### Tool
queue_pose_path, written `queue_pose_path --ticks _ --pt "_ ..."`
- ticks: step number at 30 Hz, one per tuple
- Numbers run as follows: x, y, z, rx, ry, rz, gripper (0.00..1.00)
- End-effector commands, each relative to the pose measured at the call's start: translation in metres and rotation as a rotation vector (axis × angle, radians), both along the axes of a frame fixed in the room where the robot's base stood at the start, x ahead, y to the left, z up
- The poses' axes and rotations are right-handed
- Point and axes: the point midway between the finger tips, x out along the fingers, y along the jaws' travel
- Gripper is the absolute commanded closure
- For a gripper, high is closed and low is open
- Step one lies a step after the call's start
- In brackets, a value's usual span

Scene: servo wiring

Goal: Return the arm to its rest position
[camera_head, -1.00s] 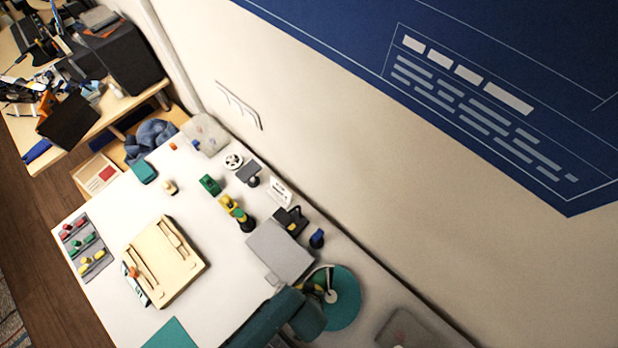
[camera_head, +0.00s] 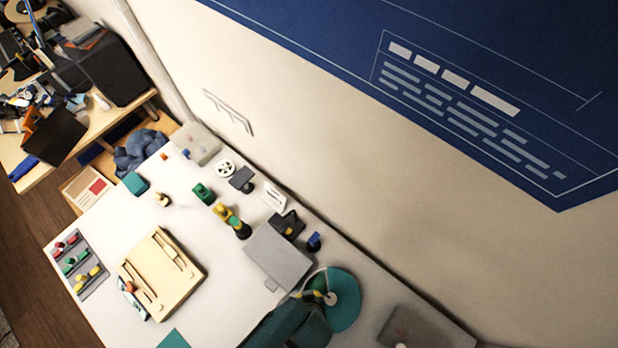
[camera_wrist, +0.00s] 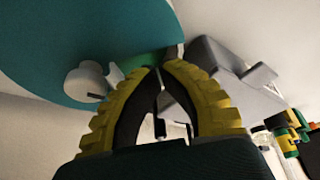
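My arm (camera_head: 297,325), dark teal, enters the head view at the bottom and lies over the front right part of the white table. My gripper (camera_wrist: 161,67) shows in the wrist view as two yellow ridged fingers with black inner sides. The fingers curve inward and their tips meet, with nothing seen between them. In the head view the gripper is mostly hidden by the arm; only a bit of yellow shows beside the teal disc (camera_head: 345,298). That disc also fills the upper left of the wrist view (camera_wrist: 60,40), beyond the fingers.
A grey panel (camera_head: 278,254) lies beside the disc. A cream tray (camera_head: 184,291) and a grey rack with coloured parts (camera_head: 77,263) stand to the left. Several small parts line the wall side. Bare white table (camera_head: 215,310) lies between tray and arm.

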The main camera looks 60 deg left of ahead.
Motion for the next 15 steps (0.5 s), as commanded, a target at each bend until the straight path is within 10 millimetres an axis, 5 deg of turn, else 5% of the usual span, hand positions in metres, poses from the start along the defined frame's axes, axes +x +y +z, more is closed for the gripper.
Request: queue_pose_path --ticks 9,15 --pt "-0.011 -0.023 0.073 0.000 -0.003 -0.004 1.00" --pt "-0.014 -0.030 0.095 0.000 -0.001 0.000 1.00"
